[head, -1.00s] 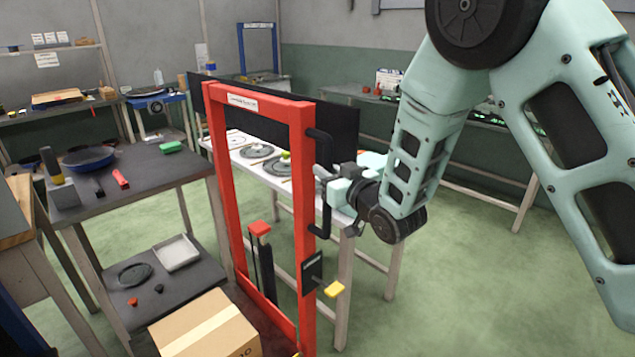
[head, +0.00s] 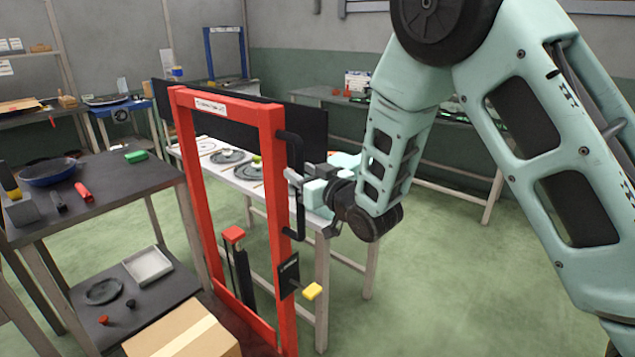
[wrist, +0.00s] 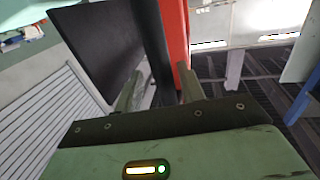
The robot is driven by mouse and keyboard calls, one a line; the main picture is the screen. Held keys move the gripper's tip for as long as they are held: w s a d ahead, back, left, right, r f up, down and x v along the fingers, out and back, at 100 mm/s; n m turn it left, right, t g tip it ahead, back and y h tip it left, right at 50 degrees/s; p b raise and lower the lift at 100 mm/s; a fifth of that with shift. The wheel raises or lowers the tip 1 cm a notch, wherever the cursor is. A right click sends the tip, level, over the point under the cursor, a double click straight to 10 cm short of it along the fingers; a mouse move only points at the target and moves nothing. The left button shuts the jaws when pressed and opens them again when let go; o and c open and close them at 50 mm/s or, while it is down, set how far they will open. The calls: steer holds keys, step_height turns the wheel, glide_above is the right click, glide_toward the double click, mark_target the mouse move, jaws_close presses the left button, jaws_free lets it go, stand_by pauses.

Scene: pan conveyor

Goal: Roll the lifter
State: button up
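The lifter (head: 275,200) is an upright red frame with a white label on its top bar and a black handle (head: 299,205) on its right post. My gripper (head: 292,177) is at the handle. In the wrist view, my gripper (wrist: 160,85) has its fingers apart on either side of a black upright bar (wrist: 153,40), which looks like the handle. A gap shows beside the left finger. The red post (wrist: 174,35) stands just behind.
A cardboard box (head: 185,330) sits low at the lifter's front. A dark two-level table (head: 110,200) with a blue pan stands left. A white table (head: 320,290) with pans stands behind the lifter. Green floor is clear to the right.

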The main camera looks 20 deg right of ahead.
steer(key=p+v, duration=0.1)
steer(key=v, duration=1)
steer(key=s+a+f+g+h+p, duration=0.1)
steer(key=s+a+f+g+h, duration=0.2)
steer(key=s+a+g, duration=0.6)
steer(key=s+d+r+n+g+h, duration=0.1)
steer(key=s+g, duration=0.2)
steer(key=s, duration=0.7)
steer(key=s+d+r+n+g+h, duration=0.1)
steer(key=s+g, duration=0.3)
steer(key=s, duration=0.6)
steer(key=shift+s+d+r+n+g+h+p, duration=0.35)
steer(key=shift+d+n+h, duration=0.15)
steer(key=shift+d+h, duration=0.25)
